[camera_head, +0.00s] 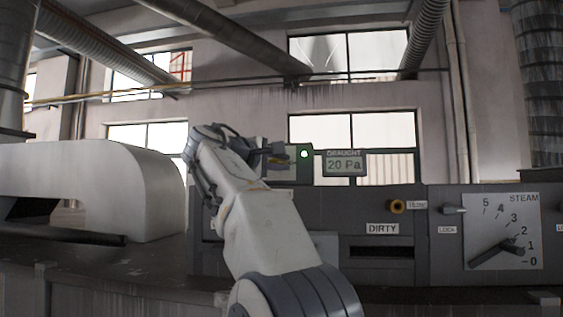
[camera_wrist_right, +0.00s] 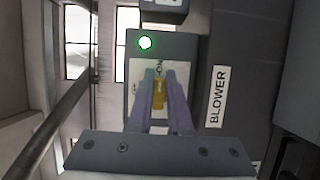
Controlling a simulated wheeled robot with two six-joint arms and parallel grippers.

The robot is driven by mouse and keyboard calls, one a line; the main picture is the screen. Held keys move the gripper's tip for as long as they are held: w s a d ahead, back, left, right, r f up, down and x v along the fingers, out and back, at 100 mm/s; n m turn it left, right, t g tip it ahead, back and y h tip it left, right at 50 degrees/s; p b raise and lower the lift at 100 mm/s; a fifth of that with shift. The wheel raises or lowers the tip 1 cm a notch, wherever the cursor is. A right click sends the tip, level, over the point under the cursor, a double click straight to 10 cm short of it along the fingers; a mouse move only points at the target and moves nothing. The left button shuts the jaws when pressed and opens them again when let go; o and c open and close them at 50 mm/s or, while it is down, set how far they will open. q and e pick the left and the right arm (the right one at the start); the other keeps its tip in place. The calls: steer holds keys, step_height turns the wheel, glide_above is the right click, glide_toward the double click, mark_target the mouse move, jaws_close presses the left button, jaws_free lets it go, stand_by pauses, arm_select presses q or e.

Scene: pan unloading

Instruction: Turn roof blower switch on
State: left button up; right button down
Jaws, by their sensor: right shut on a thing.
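The blower switch is a yellow lever (camera_wrist_right: 159,93) on a pale plate in a grey box (camera_wrist_right: 188,45), close up in the right wrist view. My right gripper (camera_wrist_right: 160,78) has its two purple fingers shut on the lever, one on each side. The letters "ON" show by the lever's tip, partly hidden by the fingers. A green lamp (camera_wrist_right: 145,43) glows on the box. In the head view my right arm reaches up to this box, with the lamp (camera_head: 304,153) lit beside the gripper (camera_head: 280,156). My left gripper is out of view.
A "BLOWER" label (camera_wrist_right: 217,97) is beside the switch box. A "DRAUGHT" display (camera_head: 345,163) reads 20 Pa. A large pale rounded housing (camera_head: 125,190) fills the left.

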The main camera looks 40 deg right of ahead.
steer(key=shift+w+a+f, duration=0.1)
steer(key=shift+w, duration=0.1)
steer(key=c, duration=1.1)
jaws_free()
steer(key=shift+o, duration=1.3)
steer(key=shift+w, duration=0.1)
steer(key=shift+s+a, duration=0.1)
steer(key=shift+s, duration=0.1)
steer(key=b+v, duration=0.2)
steer(key=v, duration=0.8)
steer(key=shift+b, duration=0.4)
steer(key=shift+a, duration=0.1)
